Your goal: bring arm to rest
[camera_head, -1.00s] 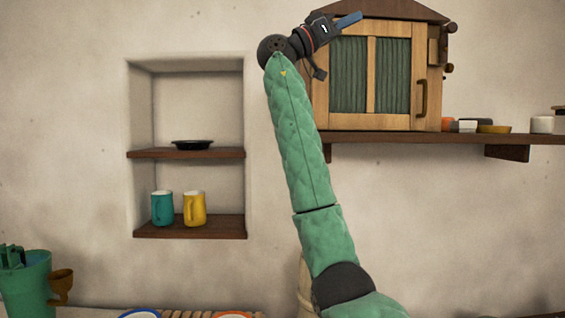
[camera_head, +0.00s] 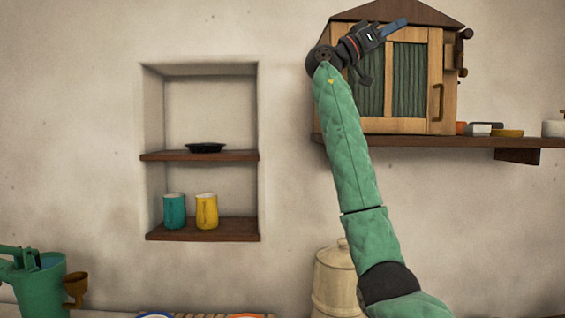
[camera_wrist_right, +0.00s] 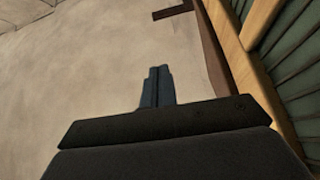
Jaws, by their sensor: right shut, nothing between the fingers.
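My right arm reaches up through the middle right of the head view, in a green padded sleeve. My right gripper (camera_head: 396,28) is raised in front of the upper part of a wooden cabinet. Its blue fingers are shut and empty. In the right wrist view the shut fingers (camera_wrist_right: 158,86) point toward the plain wall, with the cabinet's edge to their right. Whether the gripper touches the cabinet cannot be told. My left gripper is not in view.
The wooden cabinet (camera_head: 408,125) stands on a wall shelf (camera_head: 440,141) with small dishes (camera_head: 507,133). A wall niche holds a dark plate (camera_head: 205,148), a teal mug (camera_head: 174,211) and a yellow mug (camera_head: 206,211). A green pitcher (camera_head: 40,290) and a cream canister (camera_head: 331,280) stand below.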

